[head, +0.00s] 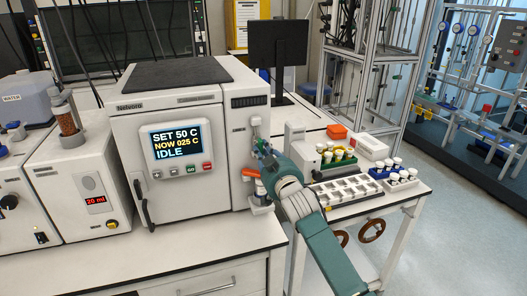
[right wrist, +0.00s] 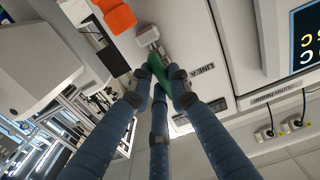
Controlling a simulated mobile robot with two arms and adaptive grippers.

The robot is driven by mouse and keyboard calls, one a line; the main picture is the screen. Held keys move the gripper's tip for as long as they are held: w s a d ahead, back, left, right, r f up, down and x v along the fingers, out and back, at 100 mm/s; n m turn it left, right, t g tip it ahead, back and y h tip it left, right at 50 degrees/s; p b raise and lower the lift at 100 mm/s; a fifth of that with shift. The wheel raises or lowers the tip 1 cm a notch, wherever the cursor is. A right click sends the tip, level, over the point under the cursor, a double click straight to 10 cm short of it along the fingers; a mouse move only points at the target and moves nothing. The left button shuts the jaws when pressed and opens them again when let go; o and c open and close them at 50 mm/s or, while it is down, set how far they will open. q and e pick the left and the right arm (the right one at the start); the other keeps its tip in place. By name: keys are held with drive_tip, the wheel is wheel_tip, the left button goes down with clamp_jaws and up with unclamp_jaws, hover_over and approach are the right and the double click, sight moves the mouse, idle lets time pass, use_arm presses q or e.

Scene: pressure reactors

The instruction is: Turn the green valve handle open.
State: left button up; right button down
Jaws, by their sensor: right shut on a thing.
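The green valve handle (right wrist: 156,65) sits on a pale valve fitting (right wrist: 147,36) beside a "LINE A" label in the right wrist view. My right gripper (right wrist: 160,88) has its blue-grey fingers closed around the lower part of the green handle. In the head view my right gripper (head: 264,156) is at the right side of the white reactor (head: 222,150), in front of its side fittings. There the gripper mostly hides the green handle. The exact angle of the handle is hard to tell. My left gripper is not in view.
An orange part (right wrist: 117,15) is close to the green handle. The reactor's screen (head: 176,142) reads SET 50 C, NOW 025 C, IDLE. To the right, a white table (head: 402,198) holds racks of capped vials and trays. The floor beyond is clear.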

drive_tip(key=c, duration=1.6)
unclamp_jaws()
drive_tip(key=shift+c, duration=0.2)
drive_tip(key=shift+s, duration=0.15)
drive_tip(key=v, duration=1.1)
drive_tip(key=shift+s, duration=0.35)
drive_tip(key=shift+d, duration=0.15)
